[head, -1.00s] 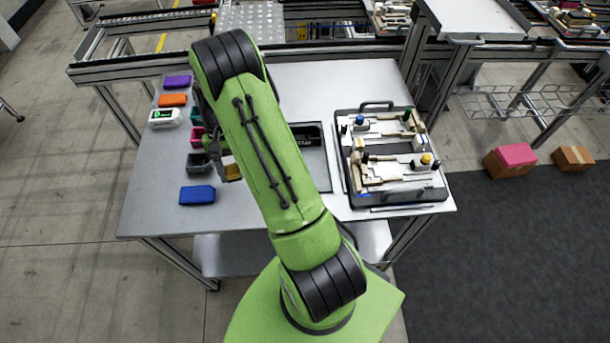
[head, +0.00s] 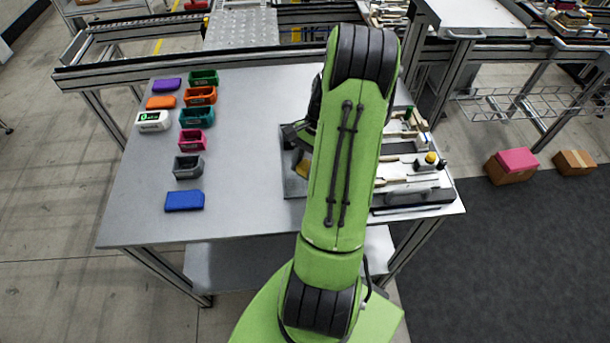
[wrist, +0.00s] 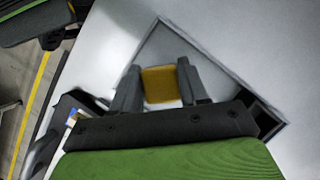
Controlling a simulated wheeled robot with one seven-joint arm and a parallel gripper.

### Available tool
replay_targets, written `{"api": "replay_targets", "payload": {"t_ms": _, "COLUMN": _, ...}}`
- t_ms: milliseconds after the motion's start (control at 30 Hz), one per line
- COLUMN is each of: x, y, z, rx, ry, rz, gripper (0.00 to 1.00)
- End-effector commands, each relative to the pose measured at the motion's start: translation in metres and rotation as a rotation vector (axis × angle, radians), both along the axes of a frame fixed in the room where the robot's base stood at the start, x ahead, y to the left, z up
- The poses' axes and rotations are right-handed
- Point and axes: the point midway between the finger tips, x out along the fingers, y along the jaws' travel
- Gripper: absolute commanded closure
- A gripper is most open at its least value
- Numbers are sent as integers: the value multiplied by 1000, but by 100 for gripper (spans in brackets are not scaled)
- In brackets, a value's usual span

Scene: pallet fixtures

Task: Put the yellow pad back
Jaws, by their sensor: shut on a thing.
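The yellow pad (wrist: 160,84) is a small flat yellow block held between the two grey fingers of my gripper (wrist: 159,88) in the wrist view. In the head view a bit of the yellow pad (head: 303,168) shows at the left edge of my arm. My gripper (head: 300,150) is mostly hidden there behind my green arm. In the wrist view the pad is over a pale grey surface with a dark-edged corner (wrist: 160,22). I cannot tell its height above it.
A fixture pallet (head: 415,198) stands at the right, partly behind my arm.

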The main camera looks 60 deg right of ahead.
Motion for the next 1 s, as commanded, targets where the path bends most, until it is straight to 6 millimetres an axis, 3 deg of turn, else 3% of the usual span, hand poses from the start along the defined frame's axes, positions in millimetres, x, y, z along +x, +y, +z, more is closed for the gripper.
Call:
{"api": "replay_targets", "payload": {"t_ms": 167, "x": 0, "y": 1, "z": -31, "rx": 2, "ry": 1, "rz": 2, "gripper": 81}}
{"api": "replay_targets", "payload": {"t_ms": 467, "x": 0, "y": 0, "z": -33, "rx": 0, "ry": 0, "rz": 2, "gripper": 81}}
{"api": "replay_targets", "payload": {"t_ms": 500, "x": 0, "y": 0, "z": -33, "rx": 0, "ry": 0, "rz": 2, "gripper": 53}}
{"api": "replay_targets", "payload": {"t_ms": 633, "x": 0, "y": 0, "z": -33, "rx": 0, "ry": 0, "rz": 2, "gripper": 33}}
{"api": "replay_targets", "payload": {"t_ms": 1000, "x": 0, "y": -2, "z": -24, "rx": -2, "ry": -1, "rz": 2, "gripper": 31}}
